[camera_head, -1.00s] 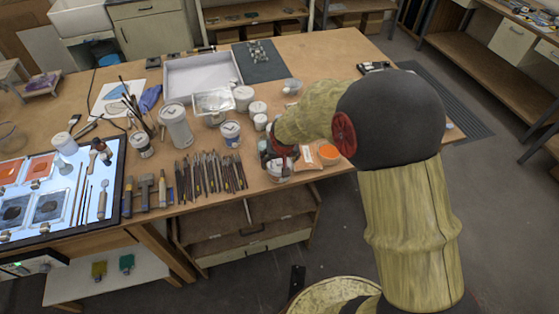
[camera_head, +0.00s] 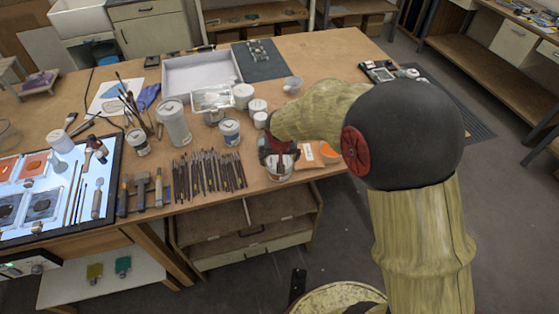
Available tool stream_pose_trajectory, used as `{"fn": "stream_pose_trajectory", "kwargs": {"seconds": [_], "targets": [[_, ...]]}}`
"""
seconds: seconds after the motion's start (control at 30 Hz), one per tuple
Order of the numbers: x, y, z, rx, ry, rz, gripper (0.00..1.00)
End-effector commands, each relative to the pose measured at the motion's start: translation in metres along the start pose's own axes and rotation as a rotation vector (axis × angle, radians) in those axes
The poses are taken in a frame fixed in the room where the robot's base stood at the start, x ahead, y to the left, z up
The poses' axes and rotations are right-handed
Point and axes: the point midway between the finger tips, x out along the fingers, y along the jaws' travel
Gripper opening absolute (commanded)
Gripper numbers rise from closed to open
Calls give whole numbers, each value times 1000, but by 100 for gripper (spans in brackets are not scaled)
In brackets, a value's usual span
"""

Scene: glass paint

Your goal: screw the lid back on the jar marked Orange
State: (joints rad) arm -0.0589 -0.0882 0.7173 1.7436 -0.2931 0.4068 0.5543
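An orange round patch (camera_head: 329,152), seemingly the open top of a container of orange paint, shows near the table's front edge. No label reading Orange is legible. An orange-and-white labelled piece (camera_head: 308,159) lies between the jar and the orange patch.
Several white lidded jars (camera_head: 243,95) stand behind my gripper. A jar with a blue label (camera_head: 230,132) and a tall white can (camera_head: 173,122) stand to the left. A row of brushes and tools (camera_head: 208,171) lies along the front edge. A white tray (camera_head: 184,92) is behind.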

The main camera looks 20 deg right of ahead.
Motion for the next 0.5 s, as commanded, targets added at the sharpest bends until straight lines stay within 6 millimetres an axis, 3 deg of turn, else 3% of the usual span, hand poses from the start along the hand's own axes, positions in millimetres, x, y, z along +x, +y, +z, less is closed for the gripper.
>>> {"fn": "stream_pose_trajectory", "kwargs": {"seconds": [0.5], "targets": [[3,0,3,77,-5,33,53]]}}
